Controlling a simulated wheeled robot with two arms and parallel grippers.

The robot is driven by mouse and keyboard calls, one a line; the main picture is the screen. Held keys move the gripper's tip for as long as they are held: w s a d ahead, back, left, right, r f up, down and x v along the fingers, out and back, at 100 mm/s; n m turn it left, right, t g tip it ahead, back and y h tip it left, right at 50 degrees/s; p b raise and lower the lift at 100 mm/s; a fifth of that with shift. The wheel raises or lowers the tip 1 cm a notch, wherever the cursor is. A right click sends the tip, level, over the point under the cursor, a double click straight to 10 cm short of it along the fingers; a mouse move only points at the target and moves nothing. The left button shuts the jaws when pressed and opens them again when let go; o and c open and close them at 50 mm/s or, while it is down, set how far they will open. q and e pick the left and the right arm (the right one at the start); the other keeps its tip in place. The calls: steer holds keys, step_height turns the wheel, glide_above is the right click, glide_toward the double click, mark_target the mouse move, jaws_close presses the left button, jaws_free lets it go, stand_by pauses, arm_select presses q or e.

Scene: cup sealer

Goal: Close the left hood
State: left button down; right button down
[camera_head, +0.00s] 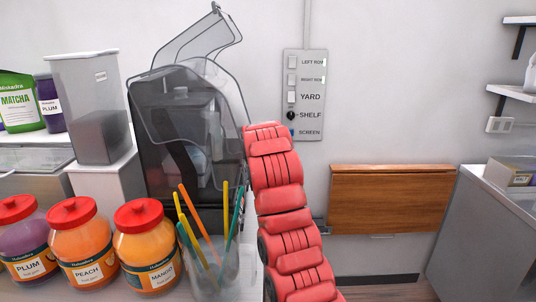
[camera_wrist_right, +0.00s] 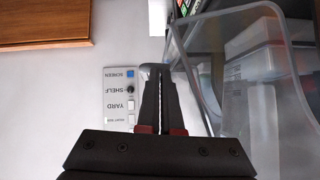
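A dark machine with clear hoods (camera_head: 180,150) stands on the counter in the head view. One clear hood (camera_head: 205,38) is tilted up at its top, with a small tab at its upper edge. Another clear hood panel (camera_head: 190,80) sits lower over the front. I cannot tell for sure which one is the left hood. My right arm reaches up beside the machine's right side. My right gripper (camera_wrist_right: 163,78) shows in the right wrist view, its fingers close together with only a thin line between them. A clear hood (camera_wrist_right: 205,60) is just right of the fingers. My left gripper is out of view.
Jars of plum, peach and mango (camera_head: 146,250) and a clear cup of coloured straws (camera_head: 215,265) stand in front of the machine. A clear bin (camera_head: 95,110) is at its left. A switch panel (camera_head: 305,95) is on the wall. A wooden board (camera_head: 390,200) is at right.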

steer(key=shift+m+y, duration=0.4)
steer(key=shift+w+a+f+b, duration=0.1)
steer(key=shift+a+f+b, duration=0.5)
steer(key=shift+f, duration=0.4)
steer(key=shift+s+a+f+b, duration=0.1)
steer(key=shift+a+f+b, duration=0.35)
steer(key=shift+a+f, duration=0.4)
steer(key=shift+w+a+f+b, duration=0.1)
steer(key=shift+a+f+b, duration=0.45)
steer(key=shift+f, duration=0.55)
